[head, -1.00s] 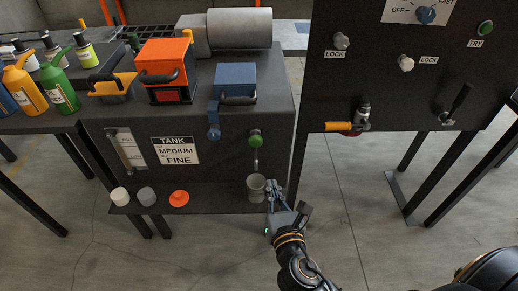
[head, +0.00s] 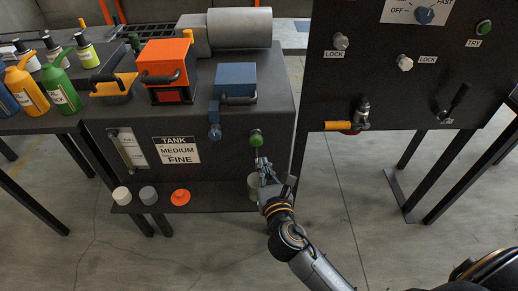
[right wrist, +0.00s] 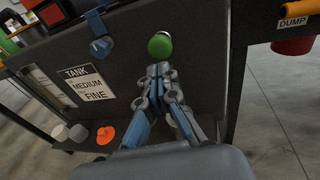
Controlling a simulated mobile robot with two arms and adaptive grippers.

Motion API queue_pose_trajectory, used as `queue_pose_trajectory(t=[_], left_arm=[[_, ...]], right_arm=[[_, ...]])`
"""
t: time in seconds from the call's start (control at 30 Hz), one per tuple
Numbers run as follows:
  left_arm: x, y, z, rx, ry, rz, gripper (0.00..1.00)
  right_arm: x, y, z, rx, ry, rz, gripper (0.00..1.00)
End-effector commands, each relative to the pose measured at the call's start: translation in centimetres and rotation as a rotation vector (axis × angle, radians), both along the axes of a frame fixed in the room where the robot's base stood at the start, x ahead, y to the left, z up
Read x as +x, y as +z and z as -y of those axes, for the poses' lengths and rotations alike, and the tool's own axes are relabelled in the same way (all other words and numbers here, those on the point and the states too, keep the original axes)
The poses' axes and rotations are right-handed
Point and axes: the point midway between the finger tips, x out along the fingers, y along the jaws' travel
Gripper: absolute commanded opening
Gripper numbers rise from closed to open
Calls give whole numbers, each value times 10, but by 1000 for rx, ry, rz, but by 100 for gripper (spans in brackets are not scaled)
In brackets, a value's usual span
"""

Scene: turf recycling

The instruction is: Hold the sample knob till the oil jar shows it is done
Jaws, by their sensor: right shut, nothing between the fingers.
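The green sample knob (head: 256,139) sits on the front of the dark tank, above a small spout. It also shows in the right wrist view (right wrist: 160,45), just beyond my fingertips. The grey oil jar (head: 252,187) stands on the low shelf under the spout, partly hidden by my gripper. Its contents cannot be made out. My right gripper (head: 262,164) is shut and empty, just below the knob and in front of the spout. In the right wrist view its fingers (right wrist: 158,72) point up at the knob, apart from it. My left gripper is not in view.
White (head: 122,195), grey (head: 148,195) and orange (head: 180,197) caps sit on the shelf at left. A blue valve (head: 214,132) hangs left of the knob. A control panel (head: 390,85) with a yellow-handled tap (head: 338,126) stands at right.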

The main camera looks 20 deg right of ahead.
Motion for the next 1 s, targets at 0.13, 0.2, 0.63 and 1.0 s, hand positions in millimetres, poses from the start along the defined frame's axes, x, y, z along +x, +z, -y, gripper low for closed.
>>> queue_pose_trajectory(t=[0.13,0.2,0.63,1.0], left_arm=[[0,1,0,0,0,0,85],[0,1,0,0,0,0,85],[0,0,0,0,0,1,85],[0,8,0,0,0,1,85]], right_arm=[[31,-1,3,1,-1,2,0],[43,-3,4,1,-1,2,0],[67,-6,7,0,1,-1,0],[78,-3,10,-3,1,1,0]])
